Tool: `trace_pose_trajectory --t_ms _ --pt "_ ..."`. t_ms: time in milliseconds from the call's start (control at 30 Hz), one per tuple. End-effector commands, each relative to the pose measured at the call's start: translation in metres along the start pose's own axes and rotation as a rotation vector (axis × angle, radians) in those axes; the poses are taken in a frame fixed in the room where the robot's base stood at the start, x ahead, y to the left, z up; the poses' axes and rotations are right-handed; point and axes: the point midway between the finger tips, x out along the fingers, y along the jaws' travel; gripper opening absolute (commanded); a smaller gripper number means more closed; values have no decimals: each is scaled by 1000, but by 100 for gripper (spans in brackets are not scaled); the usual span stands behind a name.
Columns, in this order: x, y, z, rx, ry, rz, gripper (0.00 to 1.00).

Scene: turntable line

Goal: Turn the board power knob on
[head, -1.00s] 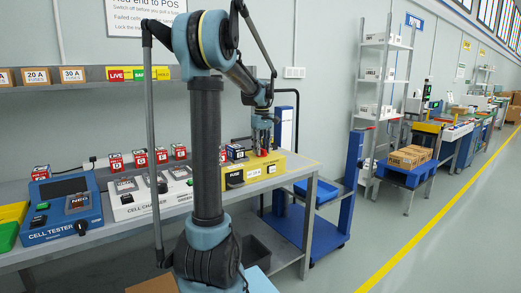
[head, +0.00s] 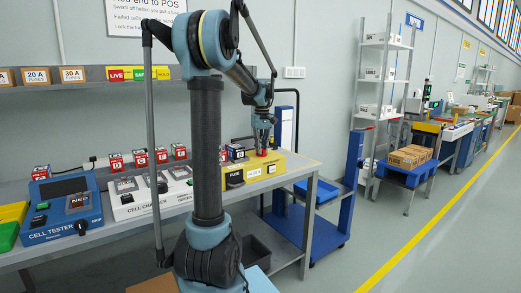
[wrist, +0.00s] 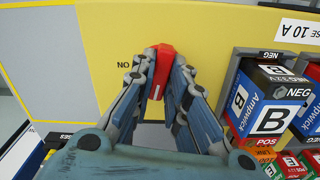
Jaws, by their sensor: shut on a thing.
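The red power knob (wrist: 161,66) stands on the yellow board (wrist: 100,20), seen in the wrist view. My gripper (wrist: 163,62) points at the board and is shut on the knob, one finger on each side. In the head view my gripper (head: 262,151) is over the right part of the yellow board (head: 294,165), with a little red showing at the fingertips.
Labelled battery blocks (wrist: 268,105) sit close to the right of my fingers. In the head view, a black fuse holder (head: 235,178) is on the board's left. The white cell charger (head: 128,204) and blue cell tester (head: 62,232) stand farther left on the bench.

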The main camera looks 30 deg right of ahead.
Motion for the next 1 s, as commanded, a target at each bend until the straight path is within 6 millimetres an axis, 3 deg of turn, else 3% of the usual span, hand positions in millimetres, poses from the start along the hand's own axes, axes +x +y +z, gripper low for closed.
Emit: trace_pose_trajectory --t_ms 1000 --pt "0 -2 0 955 -1 -3 0"
